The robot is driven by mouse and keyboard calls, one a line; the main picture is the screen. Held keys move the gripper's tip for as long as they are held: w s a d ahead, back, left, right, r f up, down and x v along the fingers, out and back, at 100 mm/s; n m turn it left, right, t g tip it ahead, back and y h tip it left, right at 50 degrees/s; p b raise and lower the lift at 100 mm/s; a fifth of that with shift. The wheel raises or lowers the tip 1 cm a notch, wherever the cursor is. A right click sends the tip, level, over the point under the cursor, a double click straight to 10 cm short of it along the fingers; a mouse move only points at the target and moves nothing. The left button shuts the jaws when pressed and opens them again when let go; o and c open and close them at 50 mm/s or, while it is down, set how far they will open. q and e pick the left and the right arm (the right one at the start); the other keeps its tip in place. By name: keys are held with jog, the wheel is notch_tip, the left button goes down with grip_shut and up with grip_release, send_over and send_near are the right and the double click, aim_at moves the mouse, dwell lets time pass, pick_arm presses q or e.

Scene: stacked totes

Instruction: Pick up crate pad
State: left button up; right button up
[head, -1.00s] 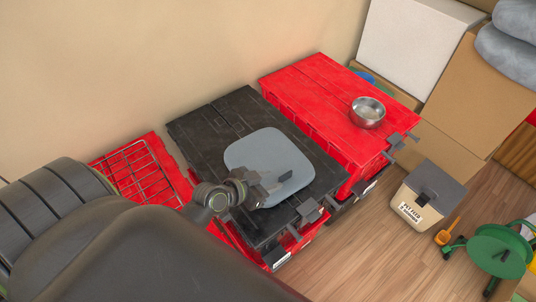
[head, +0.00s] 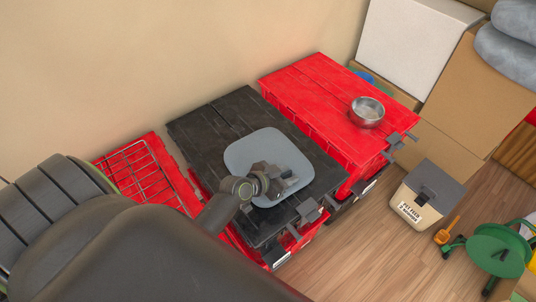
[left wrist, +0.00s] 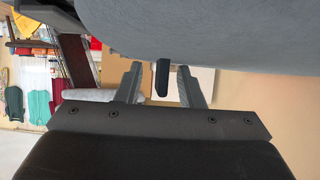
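The crate pad (head: 250,153), a blue-grey slab with rounded corners, lies on the black lid of a tote (head: 215,128). It also fills the top of the left wrist view (left wrist: 220,30). My left gripper (head: 290,180) is over the pad's right part in the head view and hides some of it. In the left wrist view its two fingers (left wrist: 161,85) are apart, with a dark tab (left wrist: 162,77) of the pad between them. Gaps show on both sides of the tab. My right gripper is in neither view.
A red-lidded tote (head: 315,95) with a metal bowl (head: 367,112) on it stands right of the black lid. A wire rack (head: 140,173) lies at the left. A pet food bin (head: 425,195) and a green reel (head: 495,247) stand on the floor at right.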

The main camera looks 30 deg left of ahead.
pick_arm(q)
grip_shut()
